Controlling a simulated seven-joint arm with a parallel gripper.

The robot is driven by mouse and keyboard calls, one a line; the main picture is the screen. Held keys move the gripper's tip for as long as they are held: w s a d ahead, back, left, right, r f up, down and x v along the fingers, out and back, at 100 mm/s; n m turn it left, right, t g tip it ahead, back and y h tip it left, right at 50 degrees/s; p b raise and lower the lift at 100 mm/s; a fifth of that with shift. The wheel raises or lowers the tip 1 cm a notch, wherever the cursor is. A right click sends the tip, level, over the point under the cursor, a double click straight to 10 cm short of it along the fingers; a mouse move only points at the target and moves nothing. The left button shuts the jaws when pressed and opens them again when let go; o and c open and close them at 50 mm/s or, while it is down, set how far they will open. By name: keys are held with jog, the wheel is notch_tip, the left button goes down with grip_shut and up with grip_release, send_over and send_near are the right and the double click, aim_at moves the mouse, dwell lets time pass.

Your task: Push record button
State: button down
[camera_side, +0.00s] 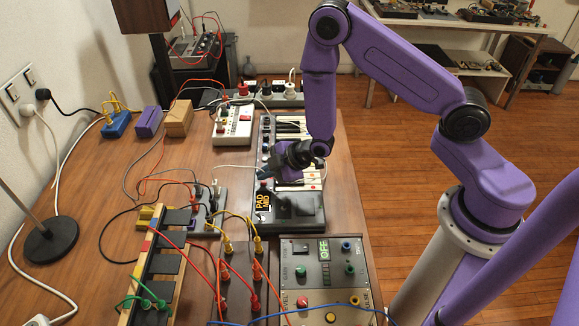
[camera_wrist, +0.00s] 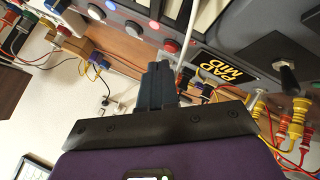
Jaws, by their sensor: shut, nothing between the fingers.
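A dark keyboard (camera_side: 312,208) with a "PAD MID" label stands along the right part of the table. In the wrist view a row of round buttons runs along its edge, including a red button (camera_wrist: 172,46) near the label and a grey button (camera_wrist: 132,29) beside it. No lettering naming a record button is readable. My gripper (camera_side: 266,172) is over the left side of the keyboard, close to the button row. In the wrist view its dark fingers (camera_wrist: 158,72) are shut together and empty, their tips just below the red button. Whether they touch the keyboard cannot be told.
A control box (camera_side: 325,272) with an "OFF" display stands in front of the keyboard. A patch panel with yellow and red plugs (camera_side: 227,246) and many loose cables lies to the left. A white box (camera_side: 232,126) stands behind. The table's left middle is fairly clear.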

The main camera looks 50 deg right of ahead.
aim_at(267, 185)
notch_tip(267, 185, up, 6)
dwell(0.8)
jog(key=s+a+r+g, duration=0.1)
jog(key=s+r+g, duration=0.1)
jog(key=s+r, duration=0.35)
jog(key=s+a+r+g, duration=0.2)
jog(key=s+r+g, duration=0.1)
jog(key=s, duration=0.5)
jog(key=s+d+r+m+g+h, duration=0.1)
jog(key=s+d+r, duration=0.3)
jog(key=s, duration=0.5)
jog(key=s+d+r+g+h, duration=0.2)
jog(key=s+d+r, duration=0.2)
jog(key=s, duration=0.4)
jog(key=shift+s+d+r+m+h, duration=0.2)
jog(key=shift+s+d+m+h, duration=0.2)
jog(key=shift+d, duration=0.4)
